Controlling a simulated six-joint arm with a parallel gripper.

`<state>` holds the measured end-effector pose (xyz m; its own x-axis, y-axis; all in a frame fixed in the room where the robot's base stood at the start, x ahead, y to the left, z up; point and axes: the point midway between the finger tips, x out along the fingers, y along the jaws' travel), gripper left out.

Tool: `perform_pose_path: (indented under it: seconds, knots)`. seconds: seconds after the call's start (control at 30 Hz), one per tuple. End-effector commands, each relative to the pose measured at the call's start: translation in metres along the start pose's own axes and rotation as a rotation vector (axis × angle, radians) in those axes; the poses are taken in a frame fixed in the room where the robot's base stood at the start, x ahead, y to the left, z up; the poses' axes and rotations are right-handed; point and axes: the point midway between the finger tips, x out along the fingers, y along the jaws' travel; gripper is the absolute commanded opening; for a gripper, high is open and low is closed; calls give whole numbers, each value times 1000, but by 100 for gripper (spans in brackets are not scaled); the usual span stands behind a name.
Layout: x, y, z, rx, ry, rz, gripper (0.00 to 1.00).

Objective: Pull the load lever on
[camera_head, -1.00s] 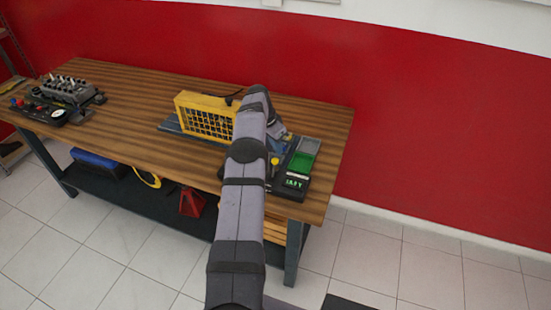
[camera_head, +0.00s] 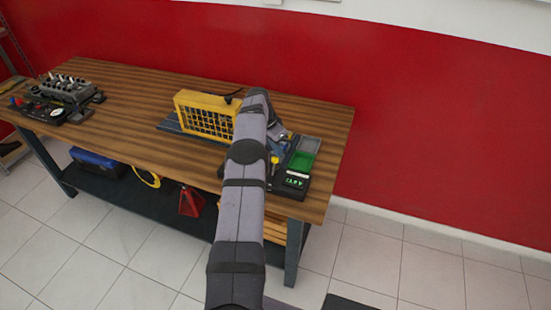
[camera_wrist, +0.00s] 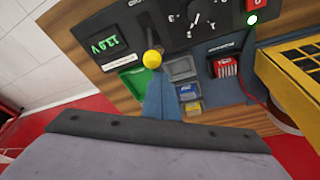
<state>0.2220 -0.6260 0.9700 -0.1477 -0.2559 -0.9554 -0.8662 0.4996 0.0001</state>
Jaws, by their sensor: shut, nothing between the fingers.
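The load lever has a round yellow knob (camera_wrist: 152,59), which stands out from the dark control panel (camera_wrist: 90,20) in the wrist view. In the head view the yellow knob (camera_head: 275,159) shows on a thin stalk, just right of my arm. My gripper (camera_wrist: 157,88) is shut and empty. Its narrow blue-grey tip lies just below the knob in the wrist view, overlapping it or nearly so; I cannot tell whether they touch. My arm hides part of the trainer in the head view.
A yellow grille housing (camera_head: 207,115) stands left of my arm. A green tray (camera_head: 304,155) lies beside the panel, and small blue and yellow boxes (camera_wrist: 190,98) lie near my gripper. Another trainer (camera_head: 65,92) stands at the table's left. The wooden table (camera_head: 130,110) between is clear.

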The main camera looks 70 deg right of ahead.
Motion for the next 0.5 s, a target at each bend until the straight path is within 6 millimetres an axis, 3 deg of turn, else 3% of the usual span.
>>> perform_pose_path:
  seconds: [0.5]
  knots:
    - [23,0,7,0,0,0,0]
